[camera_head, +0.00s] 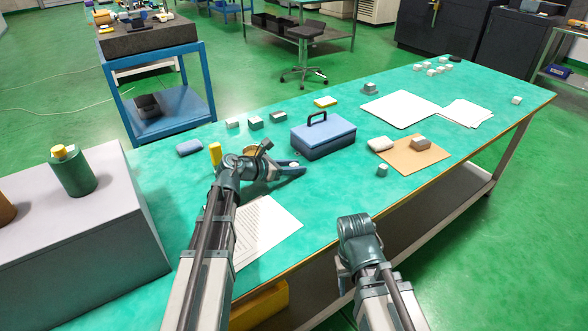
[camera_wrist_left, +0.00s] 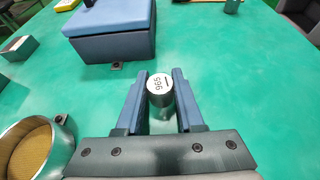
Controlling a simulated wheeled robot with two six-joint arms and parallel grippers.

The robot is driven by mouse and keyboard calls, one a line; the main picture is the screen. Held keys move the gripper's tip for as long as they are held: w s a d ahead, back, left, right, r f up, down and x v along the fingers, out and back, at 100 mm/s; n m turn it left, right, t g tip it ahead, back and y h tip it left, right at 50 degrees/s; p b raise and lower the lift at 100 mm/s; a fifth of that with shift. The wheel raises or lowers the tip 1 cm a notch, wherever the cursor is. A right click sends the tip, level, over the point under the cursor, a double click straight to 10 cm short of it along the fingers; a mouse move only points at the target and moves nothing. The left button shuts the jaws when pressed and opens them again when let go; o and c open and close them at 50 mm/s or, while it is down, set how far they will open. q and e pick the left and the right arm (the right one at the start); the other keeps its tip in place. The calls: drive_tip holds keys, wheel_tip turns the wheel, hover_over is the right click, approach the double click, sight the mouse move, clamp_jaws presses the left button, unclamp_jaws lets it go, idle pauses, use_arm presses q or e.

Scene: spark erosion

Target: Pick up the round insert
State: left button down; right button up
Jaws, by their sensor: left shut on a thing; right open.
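The round insert (camera_wrist_left: 160,88) is a small silvery cylinder with "965" marked on its pale top. In the left wrist view it stands between the two blue fingers of my left gripper (camera_wrist_left: 160,100), which touch it on both sides. In the head view my left gripper (camera_head: 291,168) is low over the green table, in front of the blue box, and the insert's pale top (camera_head: 294,163) shows at its fingers. Whether the insert is clear of the table I cannot tell. My right arm's wrist shows in front of the table edge; its fingers are hidden.
A blue lidded box (camera_head: 322,137) stands just behind the left gripper and also shows in the left wrist view (camera_wrist_left: 110,38). A metal ring-shaped cup (camera_wrist_left: 65,132) sits close to its left. Papers and small blocks lie to the right; a printed sheet (camera_head: 268,226) lies nearer.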

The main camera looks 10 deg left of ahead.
sight(294, 164)
use_arm(q)
drive_tip(key=shift+r, duration=0.1)
idle(0.3)
wheel_tip(294, 164, up, 10)
drive_tip(key=p, duration=1)
drive_tip(key=shift+r, duration=0.1)
